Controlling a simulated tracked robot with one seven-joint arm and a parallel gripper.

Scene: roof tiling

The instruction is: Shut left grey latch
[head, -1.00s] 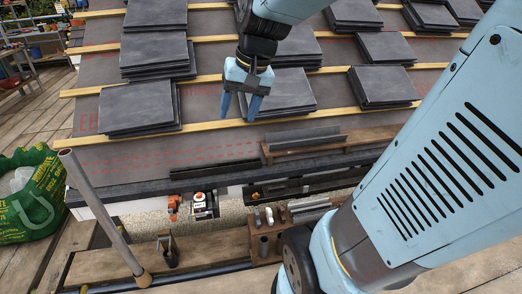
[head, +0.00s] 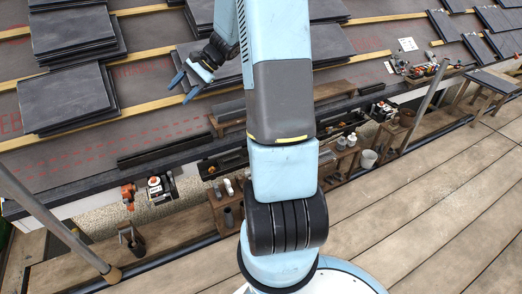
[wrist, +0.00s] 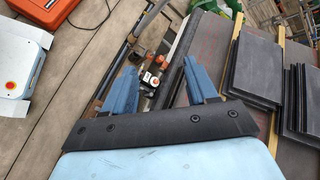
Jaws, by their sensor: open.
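My gripper (head: 181,90) is open and empty, with its two blue fingers pointing down and left in the head view. It hangs over the roof beside a slate stack. In the wrist view both fingers of my gripper (wrist: 158,68) are spread apart with nothing between them. No grey latch can be made out clearly. A small orange device (head: 128,193) and a black and white device (head: 160,188) sit at the roof's lower edge, down-left of my gripper. Small orange and white parts (wrist: 150,76) show beyond the fingers in the wrist view.
Slate stacks (head: 65,97) lie on wooden battens. A grey pole (head: 55,225) slants up at the left. A wooden shelf with pots (head: 347,142) runs below the eave. The plank deck (head: 430,215) is clear at the right. An orange case (wrist: 42,10) shows in the wrist view.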

